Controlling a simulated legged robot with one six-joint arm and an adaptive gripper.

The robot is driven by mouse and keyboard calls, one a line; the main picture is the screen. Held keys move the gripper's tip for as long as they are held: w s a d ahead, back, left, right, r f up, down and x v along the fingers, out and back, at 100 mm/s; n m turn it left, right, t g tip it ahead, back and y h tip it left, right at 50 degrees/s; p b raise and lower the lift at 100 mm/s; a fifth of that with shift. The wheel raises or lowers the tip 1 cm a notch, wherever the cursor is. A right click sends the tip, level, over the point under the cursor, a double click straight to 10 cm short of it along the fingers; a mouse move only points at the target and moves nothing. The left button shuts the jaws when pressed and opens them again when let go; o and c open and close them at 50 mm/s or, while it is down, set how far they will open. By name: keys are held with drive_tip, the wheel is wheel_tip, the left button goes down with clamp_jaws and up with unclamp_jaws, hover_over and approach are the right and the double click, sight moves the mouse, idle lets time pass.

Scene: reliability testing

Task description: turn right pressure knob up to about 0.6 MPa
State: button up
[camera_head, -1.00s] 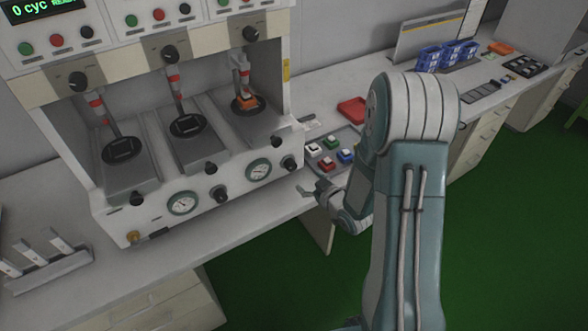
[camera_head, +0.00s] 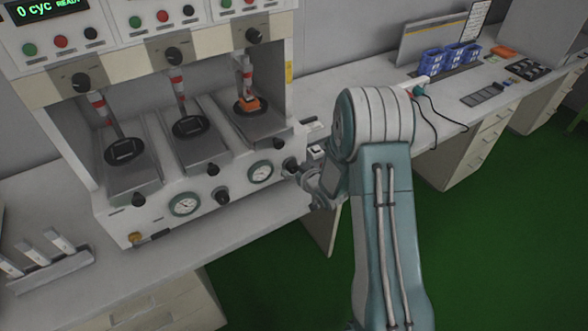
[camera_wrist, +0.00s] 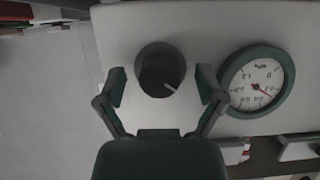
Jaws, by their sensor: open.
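The right pressure knob (camera_wrist: 158,72) is a dark round knob with a light pointer mark, on the test machine's pale front panel. The mark points to the lower right in the wrist view. My gripper (camera_wrist: 161,80) is open, one finger on each side of the knob; whether the fingers touch it I cannot tell. In the head view my gripper (camera_head: 297,172) is at the panel's right end and partly covers the knob. The right gauge (camera_wrist: 257,83) has a green rim and a reddish needle pointing to the lower right. It also shows in the head view (camera_head: 260,172); its figures are too small to read.
A left gauge (camera_head: 185,203) and another dark knob (camera_head: 221,196) sit farther left on the panel. An orange piece (camera_head: 250,104) is in the right test station. Blue bins (camera_head: 447,58) stand on the bench behind my arm. Green floor (camera_head: 500,240) is clear at right.

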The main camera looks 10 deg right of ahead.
drive_tip(key=shift+w+f, duration=0.1)
drive_tip(key=shift+w, duration=0.05)
drive_tip(key=c, duration=1.1)
drive_tip(key=shift+c, duration=0.2)
drive_tip(key=shift+m, duration=0.3)
drive_tip(key=shift+m+y, duration=0.9)
drive_tip(key=shift+m, duration=0.1)
drive_tip(key=m+y, duration=0.2)
drive_tip(key=m, duration=0.1)
drive_tip(key=shift+m+g+y, duration=0.3)
drive_tip(key=shift+m, duration=0.1)
drive_tip(key=m+y, duration=0.2)
drive_tip(key=m, duration=0.2)
drive_tip(key=shift+t, duration=0.4)
drive_tip(key=shift+d+f+m+t+y, duration=0.1)
drive_tip(key=shift+m+t+y, duration=0.2)
drive_tip(key=shift+m, duration=0.85)
drive_tip(key=shift+m+t+y, duration=0.2)
drive_tip(key=shift+m+y, duration=0.1)
drive_tip(key=shift+m, duration=0.85)
